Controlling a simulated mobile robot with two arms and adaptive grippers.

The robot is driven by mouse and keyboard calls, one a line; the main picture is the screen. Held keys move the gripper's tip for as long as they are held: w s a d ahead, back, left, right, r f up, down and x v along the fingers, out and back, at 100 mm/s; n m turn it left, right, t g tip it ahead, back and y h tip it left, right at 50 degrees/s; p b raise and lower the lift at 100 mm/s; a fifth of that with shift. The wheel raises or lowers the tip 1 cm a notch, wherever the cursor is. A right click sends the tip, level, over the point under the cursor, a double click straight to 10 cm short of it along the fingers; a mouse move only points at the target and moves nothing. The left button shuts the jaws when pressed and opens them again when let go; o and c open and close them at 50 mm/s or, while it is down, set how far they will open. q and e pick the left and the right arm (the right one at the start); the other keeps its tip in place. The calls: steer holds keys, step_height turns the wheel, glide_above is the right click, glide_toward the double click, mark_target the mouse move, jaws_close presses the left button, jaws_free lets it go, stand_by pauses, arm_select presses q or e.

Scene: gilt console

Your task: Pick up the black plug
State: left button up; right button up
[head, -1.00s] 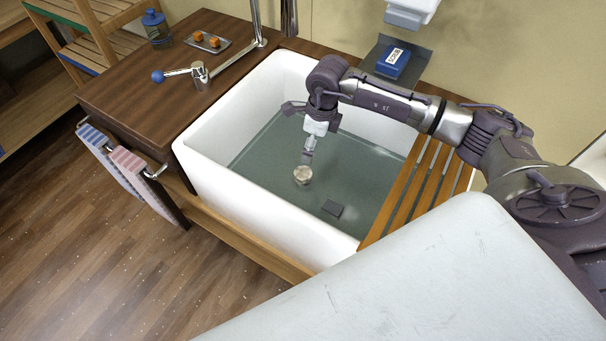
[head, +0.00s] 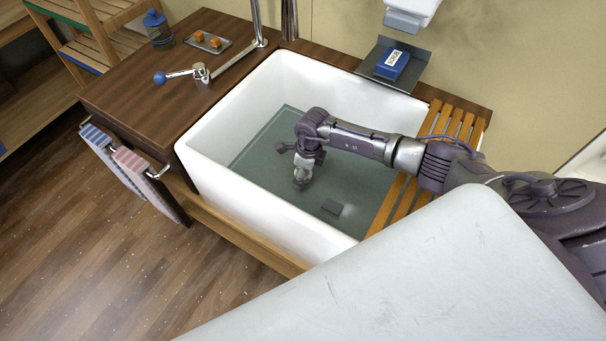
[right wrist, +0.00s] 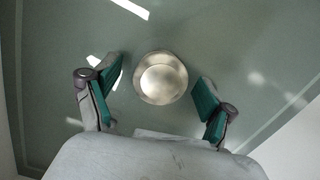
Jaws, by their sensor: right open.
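My right gripper (head: 303,172) is low inside the white sink (head: 222,118), pointing down. In the right wrist view its two green-padded fingers (right wrist: 162,92) are spread open and empty. A round, silvery metal disc (right wrist: 161,78) lies between and just beyond the fingertips; I cannot tell whether it is a plug or a drain fitting. In the head view the gripper mostly covers it. No clearly black, round plug shows. My left gripper is not in view.
Sink walls surround my right gripper. A slatted wooden rack (head: 447,124) spans the sink's right end under my arm. A blue box (head: 392,65) sits on a dark shelf behind. A tap lever (head: 180,74) and small tray (head: 207,43) stand on the left counter.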

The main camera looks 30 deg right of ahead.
steer(key=shift+w+f, duration=0.1)
steer(key=shift+f, duration=0.25)
steer(key=c, duration=1.3)
steer(key=shift+r, duration=0.15)
